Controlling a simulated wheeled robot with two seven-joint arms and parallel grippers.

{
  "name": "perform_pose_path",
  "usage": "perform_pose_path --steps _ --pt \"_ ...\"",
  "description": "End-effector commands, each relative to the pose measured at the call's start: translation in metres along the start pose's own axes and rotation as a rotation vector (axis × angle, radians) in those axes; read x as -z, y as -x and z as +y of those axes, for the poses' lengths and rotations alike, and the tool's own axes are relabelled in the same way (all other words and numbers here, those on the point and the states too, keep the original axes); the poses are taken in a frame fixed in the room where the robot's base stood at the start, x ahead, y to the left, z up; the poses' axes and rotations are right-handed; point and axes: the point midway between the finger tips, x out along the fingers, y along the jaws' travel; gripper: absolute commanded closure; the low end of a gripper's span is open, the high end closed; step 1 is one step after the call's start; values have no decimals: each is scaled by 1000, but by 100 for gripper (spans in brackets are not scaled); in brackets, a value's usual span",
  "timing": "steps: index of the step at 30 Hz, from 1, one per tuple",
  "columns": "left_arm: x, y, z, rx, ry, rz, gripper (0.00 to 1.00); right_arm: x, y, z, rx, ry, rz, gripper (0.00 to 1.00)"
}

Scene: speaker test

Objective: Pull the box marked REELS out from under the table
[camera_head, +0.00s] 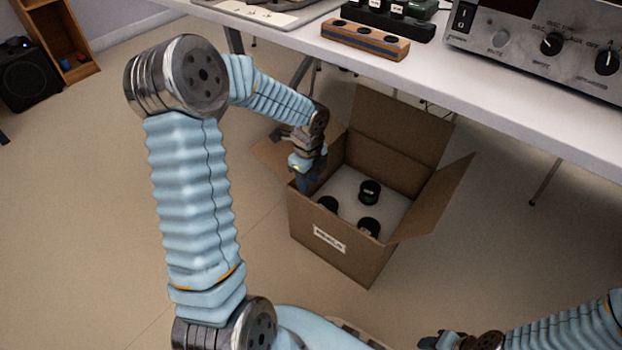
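An open cardboard box (345,250) stands on the floor at the table's front edge, its flaps spread and its back part under the table. A small white label is on its front; the print is too small to read surely. Inside, a few dark round items sit in pale packing. My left gripper (307,181) is at the box's left wall, pointing down at the rim. Its fingertips are hard to make out, so I cannot tell whether it grips the wall. My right gripper (440,342) is at the bottom edge, partly cut off, away from the box.
The white table (480,95) carries a silver amplifier (545,45), a wooden block with dark round inserts (365,39) and other gear. Thin table legs stand behind and right of the box. A black speaker (28,78) and wooden shelf are far left. Floor before the box is clear.

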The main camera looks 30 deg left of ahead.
Motion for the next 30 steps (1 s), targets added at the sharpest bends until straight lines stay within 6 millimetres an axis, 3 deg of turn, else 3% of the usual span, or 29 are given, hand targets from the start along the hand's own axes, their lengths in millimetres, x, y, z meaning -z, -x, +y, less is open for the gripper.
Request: perform_pose_path --steps 8,21,30 --pt "1 -13 0 -3 1 2 66 0 -4 1 1 0 0 57" --pt "2 -97 1 -4 2 3 66 1 -27 9 1 -1 4 57" --pt "2 -134 0 -2 1 3 66 1 -36 13 1 -1 7 57"
